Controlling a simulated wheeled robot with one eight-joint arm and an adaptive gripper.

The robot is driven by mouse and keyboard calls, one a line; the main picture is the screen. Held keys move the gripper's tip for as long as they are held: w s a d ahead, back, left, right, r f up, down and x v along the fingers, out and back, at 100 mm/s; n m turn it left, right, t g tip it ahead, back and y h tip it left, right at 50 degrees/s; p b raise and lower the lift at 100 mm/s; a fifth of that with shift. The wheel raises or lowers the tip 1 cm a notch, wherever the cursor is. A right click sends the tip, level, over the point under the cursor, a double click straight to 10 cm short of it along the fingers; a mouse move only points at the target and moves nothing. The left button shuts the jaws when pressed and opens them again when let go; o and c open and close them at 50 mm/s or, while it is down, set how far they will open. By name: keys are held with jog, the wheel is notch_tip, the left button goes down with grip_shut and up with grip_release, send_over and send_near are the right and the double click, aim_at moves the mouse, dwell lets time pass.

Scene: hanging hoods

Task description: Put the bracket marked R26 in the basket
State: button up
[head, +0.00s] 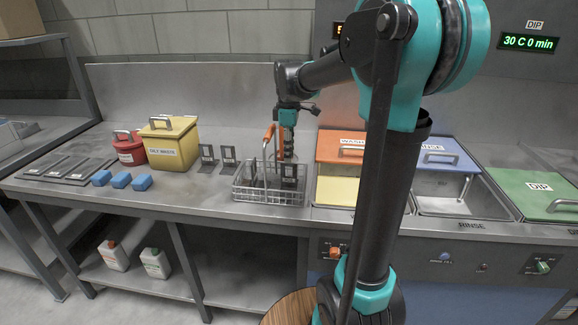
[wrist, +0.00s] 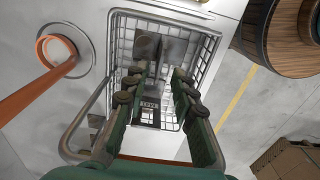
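The wire basket (head: 270,196) stands on the bench with dark brackets inside; its rim also shows in the wrist view (wrist: 212,48). One dark bracket (head: 289,171) stands at its right side, another (head: 254,170) further left. In the wrist view a bracket with a small pale label (wrist: 150,104) shows low between my fingers; I cannot read the label surely. Two more brackets (head: 207,154) and (head: 229,155) stand on the bench left of the basket. My gripper (wrist: 160,75) is over the basket with its fingers apart; it appears to hold nothing.
An orange-handled fixture (head: 268,135) rises close behind the basket. A yellow bin (head: 170,145), a red bin (head: 129,148), blue blocks (head: 121,180) and dark flat plates (head: 66,168) lie left. The wash tank (head: 340,147), rinse tank (head: 455,200) and green dip lid (head: 540,193) are right.

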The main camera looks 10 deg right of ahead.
jog(key=shift+r, duration=1.65)
jog(key=shift+d, duration=0.1)
